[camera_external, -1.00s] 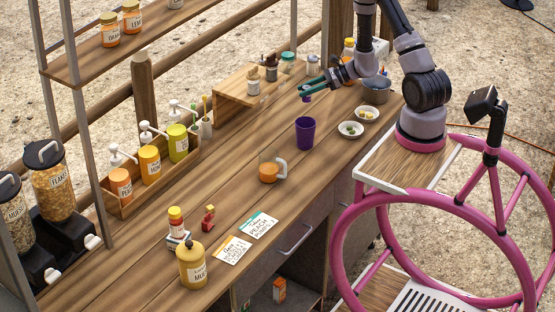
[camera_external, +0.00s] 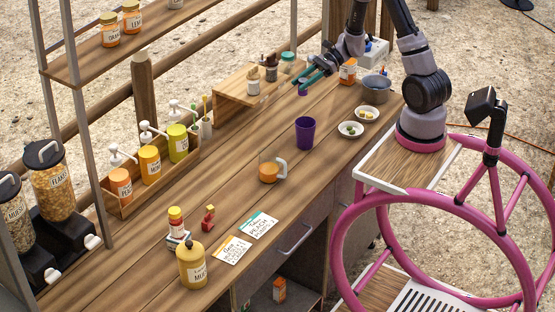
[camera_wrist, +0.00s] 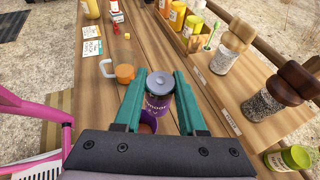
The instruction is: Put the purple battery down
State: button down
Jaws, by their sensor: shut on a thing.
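The purple battery (camera_wrist: 157,105) is an upright purple cylinder with a grey top and pale lettering. In the wrist view it sits between the two teal fingers of my gripper (camera_wrist: 160,80), which is shut on it. In the external view only a small purple part of the battery (camera_external: 302,91) shows below my gripper (camera_external: 304,85), over the far part of the wooden counter (camera_external: 345,205). I cannot tell whether its base touches the counter.
A wooden riser (camera_external: 237,90) with jars is close on the left. Small bowls (camera_external: 351,129) and a grey pot (camera_external: 376,90) stand to the right. Bare counter lies between.

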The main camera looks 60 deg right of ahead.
jog(key=s+a+f+n+g+h, duration=0.3)
jog(key=s+a+n+g+h, duration=0.15)
jog(key=s+n+g, duration=0.45)
jog(key=s+a+f+n+g+h, duration=0.3)
jog(key=s+n+g+h, duration=0.3)
jog(key=n+g, duration=0.45)
jog(key=w+d+n+t+h, duration=0.1)
jog(key=w+n+t+h, duration=0.4)
jog(key=n+t+h, duration=0.75)
jog(key=w+a+r+n+t+h, duration=0.2)
jog(key=w+a+n+t, duration=0.45)
jog(key=n, duration=0.55)
jog(key=w+a+r+n+t+y, duration=0.1)
jog(key=a+r+n+t+y, duration=0.2)
jog(key=a, duration=0.5)
jog(key=w+a+r+n+t+y, duration=0.1)
jog(key=a+n+t+y, duration=0.3)
jog(key=a, duration=0.5)
jog(key=w+a+r+n+t+y, duration=0.1)
jog(key=a+r+n+t+y, duration=0.15)
jog(key=a+n, duration=0.4)
jog(key=shift+m+g+y, duration=0.25)
jog(key=shift+m+g, duration=0.15)
jog(key=shift+m, duration=0.15)
jog(key=f, duration=1.1)
jog(key=a+f, duration=0.1)
jog(key=f, duration=0.5)
jog(key=shift+w+f, duration=0.1)
jog(key=shift+f, duration=2.35)
jog(key=shift+f, duration=0.15)
